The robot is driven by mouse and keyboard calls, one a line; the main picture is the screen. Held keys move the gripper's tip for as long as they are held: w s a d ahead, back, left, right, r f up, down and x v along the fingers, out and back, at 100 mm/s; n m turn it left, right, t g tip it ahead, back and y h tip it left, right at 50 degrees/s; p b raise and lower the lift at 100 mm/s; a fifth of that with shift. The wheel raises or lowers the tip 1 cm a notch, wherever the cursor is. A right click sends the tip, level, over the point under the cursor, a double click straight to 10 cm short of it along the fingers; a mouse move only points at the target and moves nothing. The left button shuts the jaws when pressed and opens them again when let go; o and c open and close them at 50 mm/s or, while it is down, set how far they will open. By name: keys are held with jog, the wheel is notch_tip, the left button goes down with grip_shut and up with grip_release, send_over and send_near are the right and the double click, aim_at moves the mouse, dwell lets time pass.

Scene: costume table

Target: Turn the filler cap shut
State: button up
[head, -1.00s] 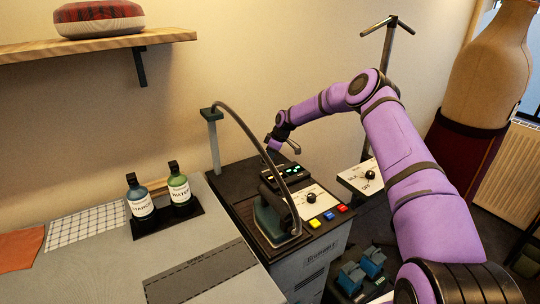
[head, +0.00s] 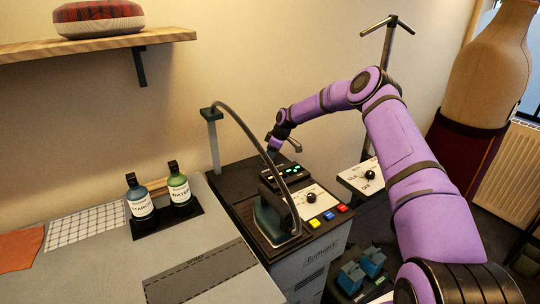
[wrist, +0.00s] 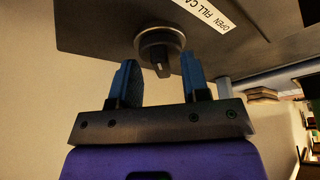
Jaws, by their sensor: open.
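The filler cap (wrist: 158,40) is a round grey knob with a raised dark grip bar, set on a dark panel in the wrist view. My gripper (wrist: 158,66) is open, its two blue fingers pointing at the panel. One finger is on each side of the cap's grip bar, with visible gaps on both sides. A white label (wrist: 209,15) beside the cap reads "OPEN" and "FILL CA", cut off by the frame edge. In the head view my gripper (head: 272,152) is at the back of the ironing station (head: 240,178); the cap is hidden there.
An iron (head: 270,222) stands on the station's front, with a curved hose (head: 243,128) arching above. Colored buttons (head: 328,215) and a dial (head: 310,197) are on top. Two bottles (head: 179,187) stand in a tray at left. A dial board (head: 357,184) is at right.

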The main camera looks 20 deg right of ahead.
jog(key=v, duration=1)
jog(key=shift+w, duration=0.1)
jog(key=s+a+r+m+h, duration=0.1)
jog(key=s+a+r, duration=0.2)
jog(key=s+r, duration=0.55)
jog(key=s+a+r+m+h, duration=0.2)
jog(key=s+a+r, duration=0.2)
jog(key=s+r, duration=0.5)
jog(key=s+a+r+m+h, duration=0.1)
jog(key=s+a+r, duration=0.2)
jog(key=s+r, duration=0.55)
jog(key=s+r+m+t, duration=0.1)
jog(key=s+r+m, duration=0.1)
jog(key=s+r, duration=0.35)
jog(key=s+r+m, duration=0.1)
jog(key=s+r, duration=0.1)
jog(key=s, duration=0.7)
jog(key=s+f+m, duration=0.1)
jog(key=s+m, duration=0.1)
jog(key=s, duration=0.7)
jog(key=s+f+m+t, duration=0.1)
jog(key=s+m, duration=0.1)
jog(key=s, duration=0.7)
jog(key=shift+d+f+t, duration=0.3)
jog(key=shift+d, duration=0.1)
